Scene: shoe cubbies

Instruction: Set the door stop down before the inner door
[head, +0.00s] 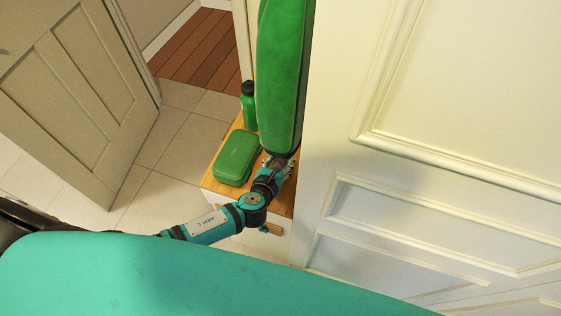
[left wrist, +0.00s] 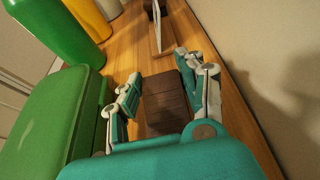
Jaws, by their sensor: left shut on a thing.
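The door stop, a dark brown block (left wrist: 168,100), sits between the fingers of my left gripper (left wrist: 160,98) in the left wrist view. The gripper is shut on it, at or just above the wooden cabinet top; I cannot tell if the block touches the wood. In the head view my left gripper (head: 279,163) is over the cabinet, below a hanging green thing, and the block is mostly hidden. A panelled door (head: 75,95) stands at the left beside an opening; a large cream door (head: 440,150) fills the right. I cannot tell which is the inner door. My right gripper is out of view.
The cabinet top (head: 214,186) holds a green case (head: 237,157) and a green bottle (head: 248,108). The green padded thing (head: 283,75) hangs close above my gripper. A yellow bottle (left wrist: 92,20) shows in the left wrist view. Tiled floor (head: 165,150) is clear between the left door and cabinet.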

